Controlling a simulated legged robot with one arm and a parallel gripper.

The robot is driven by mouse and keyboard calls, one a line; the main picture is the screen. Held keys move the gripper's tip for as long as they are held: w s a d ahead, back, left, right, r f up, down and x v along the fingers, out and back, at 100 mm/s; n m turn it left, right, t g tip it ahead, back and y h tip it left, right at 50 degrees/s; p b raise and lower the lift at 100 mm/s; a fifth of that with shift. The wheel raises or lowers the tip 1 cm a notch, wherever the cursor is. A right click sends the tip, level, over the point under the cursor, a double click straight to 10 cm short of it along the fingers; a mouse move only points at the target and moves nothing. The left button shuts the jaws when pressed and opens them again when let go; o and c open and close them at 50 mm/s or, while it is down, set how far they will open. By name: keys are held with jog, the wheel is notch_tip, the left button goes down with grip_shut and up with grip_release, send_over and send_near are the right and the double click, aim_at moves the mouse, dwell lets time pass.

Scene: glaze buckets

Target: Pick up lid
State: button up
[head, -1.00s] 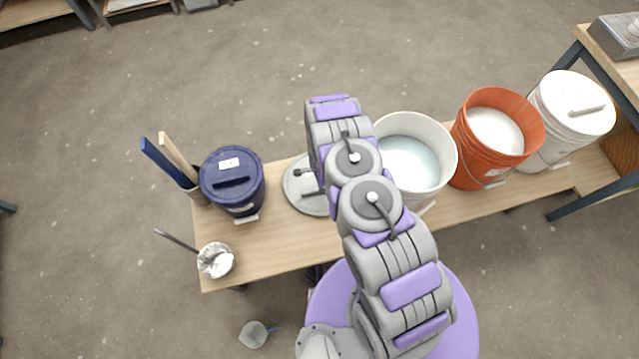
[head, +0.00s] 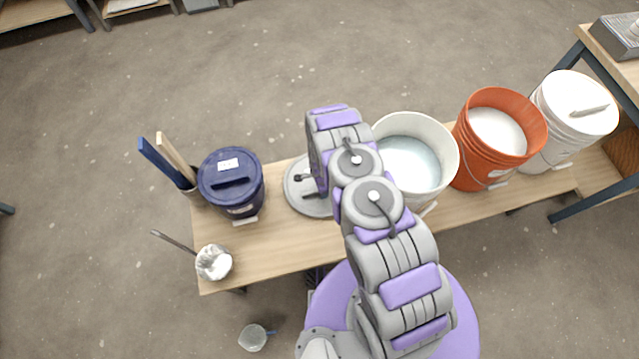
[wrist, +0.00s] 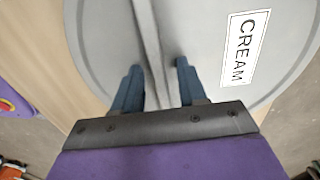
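The grey round lid (head: 296,197) lies on the wooden bench, left of the open white bucket (head: 408,165); my arm covers part of it in the head view. In the wrist view the lid (wrist: 200,40) fills most of the picture, with a white "CREAM" label (wrist: 243,48) to the right of its raised bar handle (wrist: 148,30). My gripper (wrist: 158,75) is open, with one blue finger on each side of the handle. Gaps show between the fingers and the handle. In the head view my fingers are mostly hidden by the arm.
A navy lidded bucket (head: 231,182) stands left of the lid. An orange bucket (head: 490,140) and a white lidded bucket (head: 572,120) stand to the right. A small bowl (head: 214,262) sits at the bench's front left corner. The bench front between bowl and arm is clear.

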grip_shut()
jog(key=shift+r, duration=0.15)
dwell(0.5)
